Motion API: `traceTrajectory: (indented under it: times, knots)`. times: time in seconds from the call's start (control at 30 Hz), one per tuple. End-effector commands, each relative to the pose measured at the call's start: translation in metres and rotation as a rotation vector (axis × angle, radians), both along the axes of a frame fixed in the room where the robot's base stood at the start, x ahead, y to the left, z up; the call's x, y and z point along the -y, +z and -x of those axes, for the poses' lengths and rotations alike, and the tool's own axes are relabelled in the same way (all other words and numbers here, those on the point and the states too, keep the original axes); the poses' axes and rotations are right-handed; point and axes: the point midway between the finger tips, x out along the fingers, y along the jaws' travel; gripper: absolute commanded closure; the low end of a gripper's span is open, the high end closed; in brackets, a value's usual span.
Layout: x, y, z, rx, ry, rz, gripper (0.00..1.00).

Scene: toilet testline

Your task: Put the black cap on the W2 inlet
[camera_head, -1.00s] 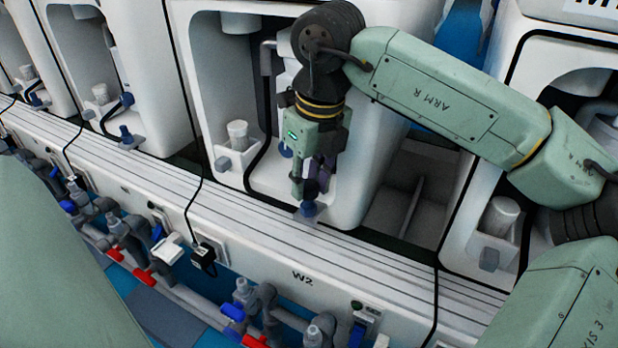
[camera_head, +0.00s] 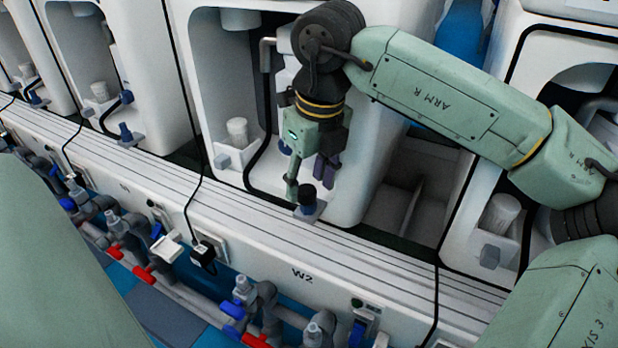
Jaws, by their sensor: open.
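The black cap (camera_head: 307,193) sits upright on top of the blue-grey inlet fitting (camera_head: 309,211), on the front ledge of the toilet unit above the W2 label (camera_head: 302,275). Little of the fitting shows below the cap. My gripper (camera_head: 309,186) points down over the cap and is open. One finger is left of the cap and the other is to its right and slightly higher. A gap shows between the right finger and the cap. Whether the left finger touches the cap, I cannot tell.
White toilet units stand in a row behind a striped rail (camera_head: 250,224). A black hose (camera_head: 249,165) runs beside the gripper. Pipes with blue and red valve handles (camera_head: 233,309) lie below. A black cable (camera_head: 187,208) hangs in front of the rail at left.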

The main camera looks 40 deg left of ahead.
Motion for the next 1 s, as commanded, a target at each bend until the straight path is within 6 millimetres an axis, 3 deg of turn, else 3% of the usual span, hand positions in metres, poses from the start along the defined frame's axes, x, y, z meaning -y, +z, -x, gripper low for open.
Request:
traceTrajectory:
  times: [0.3, 0.5, 1.0]
  knots:
    - [0.006, 0.055, 0.0, 0.003, -0.002, -0.002, 0.53]
    - [0.01, 0.079, 0.001, 0.001, -0.002, 0.0, 0.53]
    - [0.011, 0.084, 0.001, 0.0, 0.0, 0.0, 0.53]
